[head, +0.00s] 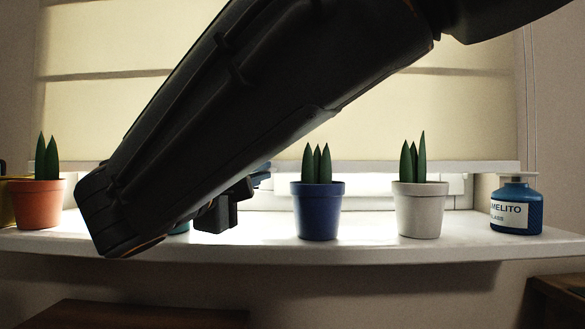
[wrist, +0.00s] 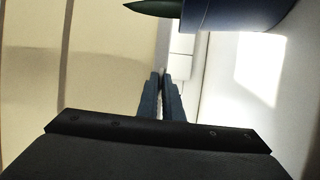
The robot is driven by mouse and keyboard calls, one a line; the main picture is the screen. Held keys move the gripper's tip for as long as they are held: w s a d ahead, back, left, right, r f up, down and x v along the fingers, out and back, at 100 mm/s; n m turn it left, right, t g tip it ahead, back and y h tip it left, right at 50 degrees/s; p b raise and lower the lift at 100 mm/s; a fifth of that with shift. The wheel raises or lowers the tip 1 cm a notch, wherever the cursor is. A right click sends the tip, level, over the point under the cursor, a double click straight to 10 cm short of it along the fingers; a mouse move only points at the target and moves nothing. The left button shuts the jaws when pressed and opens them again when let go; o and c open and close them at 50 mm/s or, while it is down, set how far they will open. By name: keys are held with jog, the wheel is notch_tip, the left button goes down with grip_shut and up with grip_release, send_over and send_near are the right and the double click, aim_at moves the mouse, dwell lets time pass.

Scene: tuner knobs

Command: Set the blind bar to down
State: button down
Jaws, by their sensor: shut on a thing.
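The cream blind (head: 470,110) hangs over the window, and its pale bar (head: 370,167) runs level along its lower edge, low over the sill behind the pots. In the wrist view the blind (wrist: 105,60) fills the left side and the bar (wrist: 163,45) runs up from my fingertips. My gripper (head: 264,170) reaches in between the arm and the blue pot. Its fingers (wrist: 162,76) are close together and shut on the bar. The exact contact is small and partly hidden by the fingers. My arm hides the left middle of the bar.
A blue pot (head: 318,212) with a plant stands just right of my gripper; it is also close in the wrist view (wrist: 235,14). A white pot (head: 420,212), a blue jar (head: 516,208) and a terracotta pot (head: 38,205) stand along the sill (head: 370,247).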

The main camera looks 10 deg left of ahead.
jog(key=c, duration=1.9)
grip_release()
jog(key=shift+p+v, duration=1)
jog(key=shift+v, duration=2.9)
